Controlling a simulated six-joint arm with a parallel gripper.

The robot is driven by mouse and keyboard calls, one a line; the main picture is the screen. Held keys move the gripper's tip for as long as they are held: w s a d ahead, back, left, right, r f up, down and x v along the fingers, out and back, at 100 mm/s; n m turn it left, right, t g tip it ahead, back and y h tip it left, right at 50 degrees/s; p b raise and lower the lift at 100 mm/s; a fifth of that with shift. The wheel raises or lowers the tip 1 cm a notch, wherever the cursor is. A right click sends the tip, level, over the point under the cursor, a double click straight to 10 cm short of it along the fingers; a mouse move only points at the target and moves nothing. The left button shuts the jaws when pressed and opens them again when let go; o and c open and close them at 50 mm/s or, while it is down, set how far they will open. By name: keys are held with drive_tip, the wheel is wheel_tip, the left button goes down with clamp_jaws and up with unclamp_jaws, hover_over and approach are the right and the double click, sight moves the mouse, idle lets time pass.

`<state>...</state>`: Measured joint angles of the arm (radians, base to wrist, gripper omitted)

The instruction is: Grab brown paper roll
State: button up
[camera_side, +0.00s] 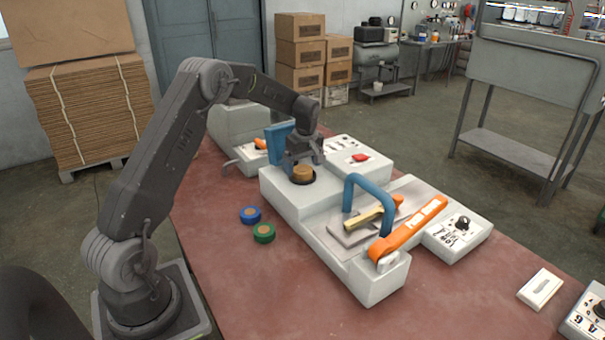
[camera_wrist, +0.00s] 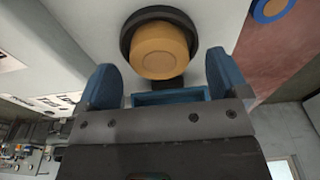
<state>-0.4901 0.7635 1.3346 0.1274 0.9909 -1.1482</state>
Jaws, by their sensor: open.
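The brown paper roll (camera_side: 302,173) is a short tan cylinder standing in a dark round holder on the white machine. My gripper (camera_side: 303,162) is right above it, pointing down. In the wrist view the roll (camera_wrist: 165,50) sits within the black ring (camera_wrist: 128,40), just ahead of my gripper (camera_wrist: 164,80). The two blue fingers are spread wide with nothing between them.
A blue tape roll (camera_side: 250,215) and a green one (camera_side: 264,233) lie on the red table (camera_side: 235,290). The machine's blue arch handle (camera_side: 352,188) and orange lever (camera_side: 408,228) rise to the right. A blue upright part (camera_side: 279,140) stands close behind my gripper.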

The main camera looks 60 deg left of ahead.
drive_tip(key=shift+a+f, duration=0.1)
drive_tip(key=shift+f, duration=0.65)
drive_tip(key=shift+c, duration=0.3)
drive_tip(key=c, duration=0.9)
drive_tip(key=shift+r, duration=0.1)
drive_tip(key=shift+c, duration=0.2)
